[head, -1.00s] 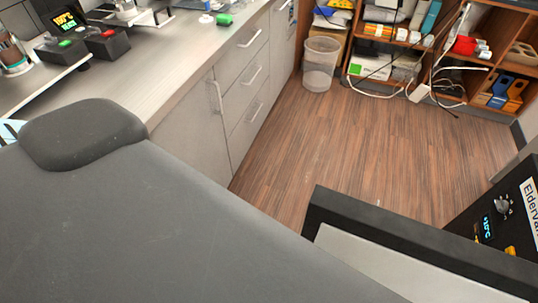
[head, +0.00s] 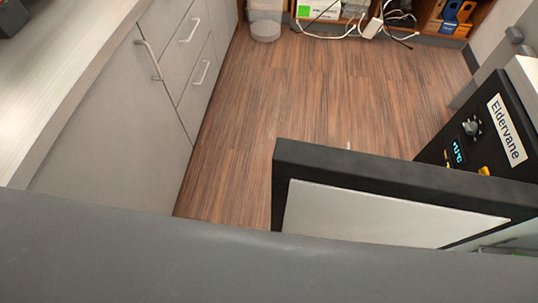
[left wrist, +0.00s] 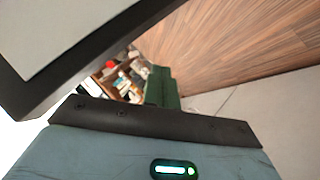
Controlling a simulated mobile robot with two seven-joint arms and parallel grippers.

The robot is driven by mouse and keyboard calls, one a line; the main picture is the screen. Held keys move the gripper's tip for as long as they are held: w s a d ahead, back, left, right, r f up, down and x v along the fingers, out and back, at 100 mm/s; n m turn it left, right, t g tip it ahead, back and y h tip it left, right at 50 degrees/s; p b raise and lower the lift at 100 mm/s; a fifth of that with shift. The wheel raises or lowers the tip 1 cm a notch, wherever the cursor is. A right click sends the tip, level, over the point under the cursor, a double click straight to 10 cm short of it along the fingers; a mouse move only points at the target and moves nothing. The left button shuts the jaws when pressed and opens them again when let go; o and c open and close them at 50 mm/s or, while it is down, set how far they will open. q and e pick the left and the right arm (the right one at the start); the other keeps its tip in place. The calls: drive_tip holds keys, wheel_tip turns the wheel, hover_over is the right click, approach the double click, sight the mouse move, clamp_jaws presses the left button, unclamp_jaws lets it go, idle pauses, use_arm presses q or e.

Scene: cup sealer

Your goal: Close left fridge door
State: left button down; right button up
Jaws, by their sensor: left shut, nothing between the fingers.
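An open fridge door (head: 405,185), with a thick black frame and a pale inner panel, stands out from the black fridge (head: 500,135) at the right of the head view. The fridge front bears an "Eldervane" label, a dial and a lit display. A dark door edge (left wrist: 100,55) with a pale panel also fills the upper left of the left wrist view. My left gripper (left wrist: 160,73) is shut and empty, its green fingers beside that edge; I cannot tell whether they touch it. It is hidden in the head view, and my right gripper is not in view.
A grey drawer cabinet (head: 110,125) under a counter runs along the left. The wooden floor (head: 330,95) between it and the door is clear. A bin (head: 265,25) and shelves with cables are at the back. My grey body covers the bottom.

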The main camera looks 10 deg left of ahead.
use_arm(q)
drive_tip(key=w+d+r+n+t+h+b, duration=0.1)
drive_tip(key=w+d+r+n+h+b, duration=0.1)
drive_tip(key=w+r+h+b, duration=0.45)
drive_tip(key=w+d+r+n+h+b, duration=0.1)
drive_tip(key=w+d+r+n+h, duration=0.2)
drive_tip(key=w, duration=0.7)
drive_tip(key=w+d+r+m+p, duration=0.1)
drive_tip(key=w+d+r+p, duration=0.1)
drive_tip(key=w+d, duration=0.4)
drive_tip(key=shift+s+d+f+p, duration=0.1)
drive_tip(key=shift+s+p, duration=0.1)
drive_tip(key=shift+s, duration=0.6)
drive_tip(key=shift+s+d+f+p, duration=0.1)
drive_tip(key=shift+s+d+p, duration=0.1)
drive_tip(key=shift+s, duration=0.6)
drive_tip(key=shift+s+d+f+p, duration=0.1)
drive_tip(key=shift+s+p, duration=0.1)
drive_tip(key=shift+s, duration=0.6)
drive_tip(key=shift+s, duration=0.1)
